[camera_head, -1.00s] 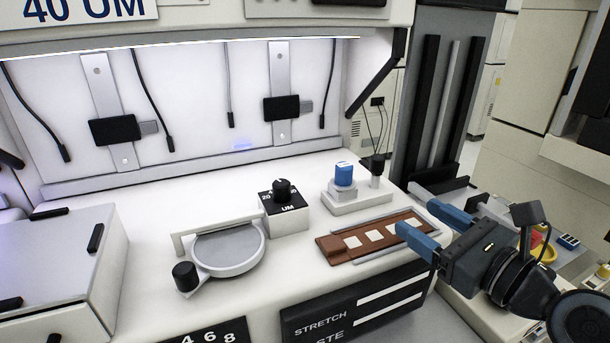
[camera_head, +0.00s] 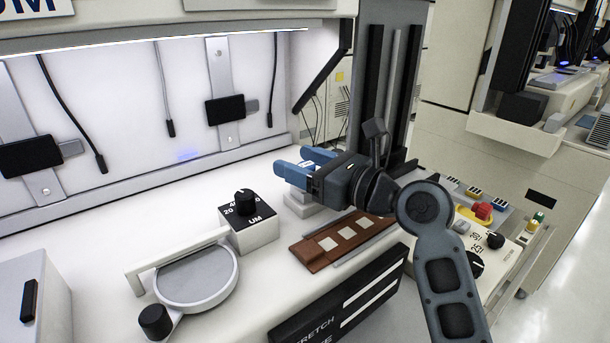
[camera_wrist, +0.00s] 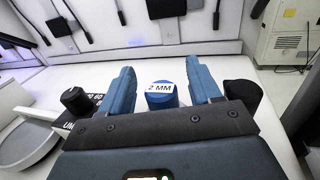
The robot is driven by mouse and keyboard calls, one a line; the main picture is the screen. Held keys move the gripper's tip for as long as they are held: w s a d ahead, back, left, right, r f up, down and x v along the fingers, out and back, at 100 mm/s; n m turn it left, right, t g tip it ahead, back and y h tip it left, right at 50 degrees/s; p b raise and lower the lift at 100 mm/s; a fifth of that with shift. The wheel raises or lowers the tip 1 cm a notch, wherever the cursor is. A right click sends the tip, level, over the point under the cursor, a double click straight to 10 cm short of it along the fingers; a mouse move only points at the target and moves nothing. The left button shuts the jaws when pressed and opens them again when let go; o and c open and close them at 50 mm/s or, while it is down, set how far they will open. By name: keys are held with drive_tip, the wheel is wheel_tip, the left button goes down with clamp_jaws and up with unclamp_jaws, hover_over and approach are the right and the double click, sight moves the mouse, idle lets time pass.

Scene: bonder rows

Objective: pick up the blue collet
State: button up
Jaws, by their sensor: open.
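The blue collet (camera_wrist: 160,95), a short cylinder with a white "2 MM" label on top, shows in the wrist view between my two fingers. My gripper (camera_wrist: 162,84) is open there, with one blue finger on each side of the collet; I cannot tell whether either touches it. In the head view my gripper (camera_head: 292,168) is over the small white stand (camera_head: 302,204), and its fingers hide most of the collet. A dark collet (camera_wrist: 242,93) stands just right of the right finger in the wrist view.
A black-knobbed block (camera_head: 249,222) stands left of the stand. A round grey plate (camera_head: 197,277) is farther left. A brown strip with white squares (camera_head: 318,258) lies in front. The back wall with hanging cables rises behind. A control panel (camera_head: 500,240) is at the right.

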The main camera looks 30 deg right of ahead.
drive_tip(key=shift+w+a, duration=0.2)
drive_tip(key=shift+w, duration=0.25)
drive_tip(key=c, duration=1)
drive_tip(key=shift+r, duration=0.15)
drive_tip(key=shift+c, duration=0.2)
